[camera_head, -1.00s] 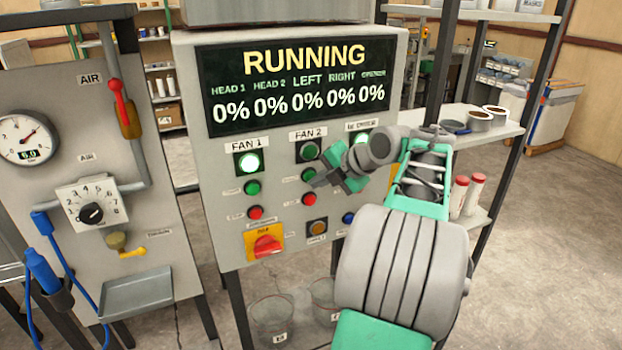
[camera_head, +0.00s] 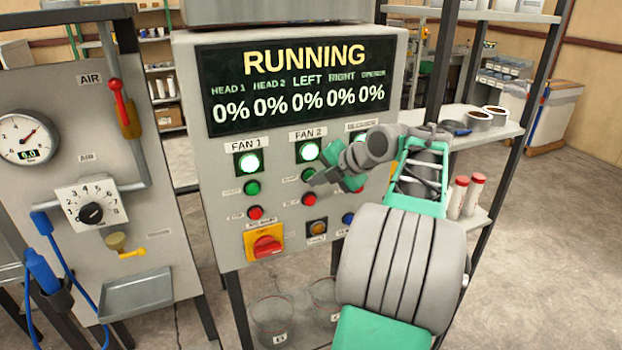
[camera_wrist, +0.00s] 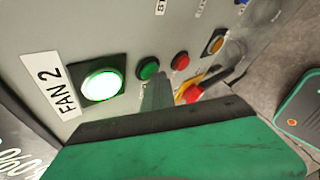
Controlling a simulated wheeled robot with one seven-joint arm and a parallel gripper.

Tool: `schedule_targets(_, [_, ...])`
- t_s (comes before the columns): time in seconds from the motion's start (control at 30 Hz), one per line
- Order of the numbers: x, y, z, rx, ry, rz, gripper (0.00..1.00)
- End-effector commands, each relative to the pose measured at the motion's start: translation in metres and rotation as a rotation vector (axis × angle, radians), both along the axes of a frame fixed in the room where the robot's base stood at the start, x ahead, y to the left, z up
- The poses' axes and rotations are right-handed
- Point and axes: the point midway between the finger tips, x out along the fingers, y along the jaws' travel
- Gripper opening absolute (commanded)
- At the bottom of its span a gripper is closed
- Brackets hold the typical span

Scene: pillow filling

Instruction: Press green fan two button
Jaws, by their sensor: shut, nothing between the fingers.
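The FAN 2 column is in the middle of the panel, with a lit green-white lamp (camera_head: 308,152) on top. Below it is the small green FAN 2 button (camera_head: 308,175), then a red button (camera_head: 309,199). My gripper (camera_head: 315,181) is shut and empty, its tip right at the green button and partly over it in the head view. In the wrist view, the green button (camera_wrist: 149,68) shows beside the grey fingertip (camera_wrist: 157,88), next to the lit lamp (camera_wrist: 103,86). I cannot tell whether the tip touches the button.
The FAN 1 lamp (camera_head: 249,163) is lit on the left. A red rotary switch (camera_head: 267,245) on yellow sits at the lower left of the panel. The display (camera_head: 300,88) reads RUNNING with all values at 0%. My arm hides much of the right column.

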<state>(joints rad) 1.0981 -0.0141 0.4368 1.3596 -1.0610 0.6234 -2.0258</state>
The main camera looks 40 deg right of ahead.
Motion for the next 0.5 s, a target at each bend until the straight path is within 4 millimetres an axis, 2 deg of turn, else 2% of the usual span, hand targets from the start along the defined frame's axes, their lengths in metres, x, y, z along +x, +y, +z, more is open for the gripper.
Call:
schedule_targets(0.33, [-0.016,0.004,-0.002,-0.001,-0.001,-0.001,0.0])
schedule_targets(0.5, [-0.018,0.005,0.0,0.0,0.0,-0.001,0.0])
